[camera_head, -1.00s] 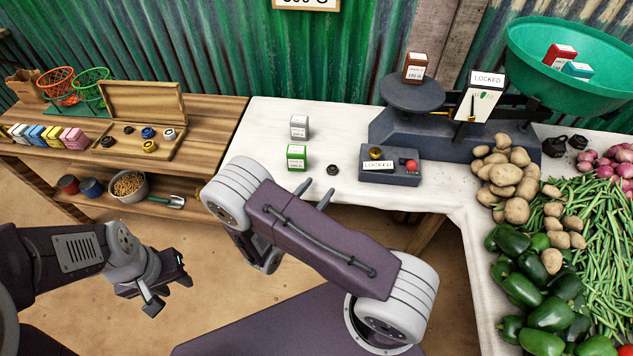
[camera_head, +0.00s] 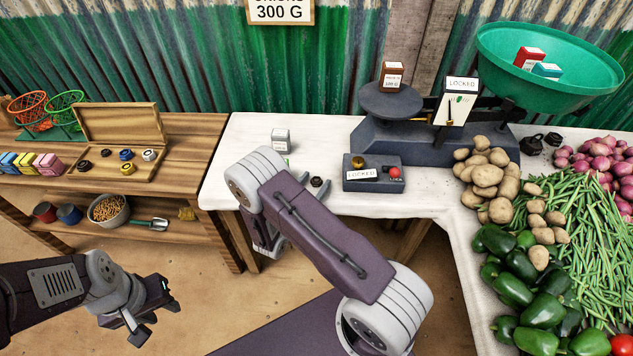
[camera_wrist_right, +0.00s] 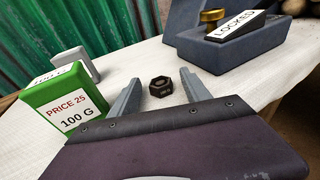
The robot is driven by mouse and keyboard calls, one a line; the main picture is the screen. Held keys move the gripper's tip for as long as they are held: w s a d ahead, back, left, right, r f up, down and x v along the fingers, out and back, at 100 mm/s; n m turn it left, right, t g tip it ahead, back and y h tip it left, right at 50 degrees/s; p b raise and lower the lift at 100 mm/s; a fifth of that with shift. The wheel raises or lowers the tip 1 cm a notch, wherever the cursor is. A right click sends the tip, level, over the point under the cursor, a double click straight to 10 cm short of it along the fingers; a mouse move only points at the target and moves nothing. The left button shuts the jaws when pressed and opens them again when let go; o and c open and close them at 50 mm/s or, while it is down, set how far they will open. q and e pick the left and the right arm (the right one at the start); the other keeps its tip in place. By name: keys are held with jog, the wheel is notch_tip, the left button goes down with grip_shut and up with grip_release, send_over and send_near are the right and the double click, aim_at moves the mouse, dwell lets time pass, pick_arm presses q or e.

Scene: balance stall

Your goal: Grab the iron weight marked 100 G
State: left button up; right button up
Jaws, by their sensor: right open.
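A small dark hexagonal iron weight (camera_head: 317,182) stands on the white tabletop. In the right wrist view the weight (camera_wrist_right: 160,87) sits between the fingertips with gaps at both sides; its marking is too small to read. My right gripper (camera_head: 314,180) is open and empty, its fingers on either side of the weight. In the right wrist view the gripper (camera_wrist_right: 158,84) shows both fingers pointing at the table. My left gripper (camera_head: 160,315) hangs over the floor at the left, its fingers apart and empty.
A green box marked 100 G (camera_wrist_right: 66,103) stands close left of my right gripper, a grey box (camera_head: 281,139) behind it. A dark base labelled LOCKED (camera_head: 374,182) stands to the right.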

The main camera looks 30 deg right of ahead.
aim_at(314, 183)
grip_shut()
jog(key=shift+r, duration=0.6)
notch_tip(314, 183, up, 3)
jog(key=shift+p, duration=0.65)
jog(key=s+d+r+p, duration=0.3)
jog(key=s+d+r, duration=0.3)
jog(key=s, duration=0.3)
jog(key=shift+d+r+p, duration=0.4)
jog(key=shift+d, duration=0.45)
